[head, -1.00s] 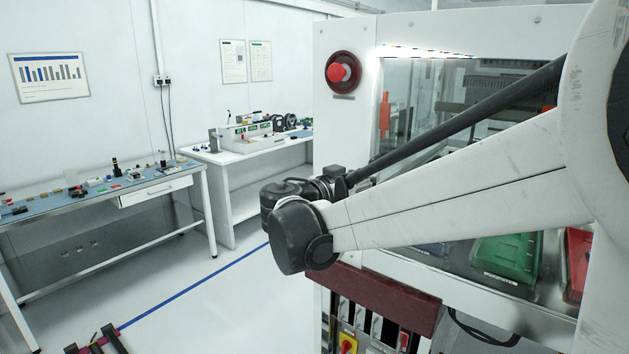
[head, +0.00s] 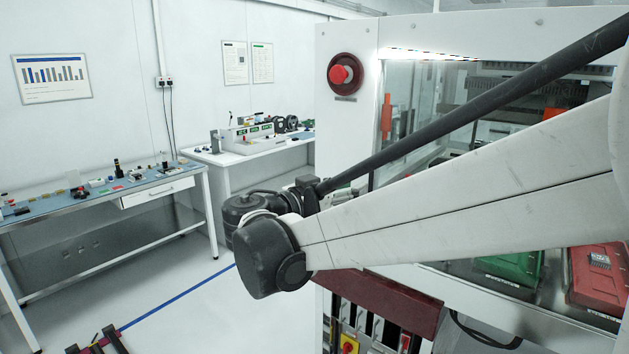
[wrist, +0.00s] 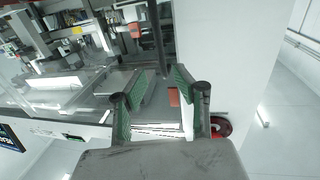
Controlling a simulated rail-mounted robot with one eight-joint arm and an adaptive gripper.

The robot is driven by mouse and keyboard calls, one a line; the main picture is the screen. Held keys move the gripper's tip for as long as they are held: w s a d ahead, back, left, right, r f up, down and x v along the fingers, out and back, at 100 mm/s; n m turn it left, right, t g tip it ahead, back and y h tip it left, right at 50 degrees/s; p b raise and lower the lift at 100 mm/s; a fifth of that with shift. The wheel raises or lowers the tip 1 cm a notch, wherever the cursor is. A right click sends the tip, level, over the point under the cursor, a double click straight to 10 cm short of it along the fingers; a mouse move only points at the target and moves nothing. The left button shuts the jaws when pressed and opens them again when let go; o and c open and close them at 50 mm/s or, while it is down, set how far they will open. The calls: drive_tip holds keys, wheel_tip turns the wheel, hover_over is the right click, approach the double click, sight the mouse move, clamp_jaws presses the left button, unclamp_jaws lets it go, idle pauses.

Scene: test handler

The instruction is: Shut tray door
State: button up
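The machine's clear front panel (head: 425,105) shows in the head view, partly covered by my arm. An orange-red handle (head: 386,116) stands upright at its left side. I cannot tell for sure which part is the tray door or how far it stands open. In the wrist view my gripper (wrist: 160,82) is open, with green-padded fingers apart and nothing held. The orange-red handle (wrist: 174,97) appears beyond the fingers, close to the right one; no contact is clear. My gripper cannot be made out in the head view.
A red emergency button (head: 341,75) sits on the machine's white front. A green tray (head: 510,268) and a red tray (head: 598,275) lie low at right. Benches (head: 160,190) with small parts line the left wall. The floor between is mostly clear.

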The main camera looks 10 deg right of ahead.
drive_tip(key=v, duration=0.4)
drive_tip(key=shift+s+a, duration=0.2)
drive_tip(key=shift+a, duration=0.15)
drive_tip(key=s+d+f+n+g+y+b, duration=0.2)
drive_tip(key=s+d+f+n+y, duration=0.55)
drive_tip(key=f, duration=0.45)
drive_tip(key=s+a+f+n+t+y+b, duration=0.1)
drive_tip(key=s+a+f+n+y+b, duration=0.2)
drive_tip(key=s+a+f+n+y, duration=0.2)
drive_tip(key=s+f+y, duration=0.3)
drive_tip(key=s+f, duration=0.3)
drive_tip(key=s, duration=0.3)
drive_tip(key=shift+a, duration=0.4)
drive_tip(key=shift+f+y, duration=0.1)
drive_tip(key=shift+y, duration=0.15)
drive_tip(key=shift+c, duration=0.5)
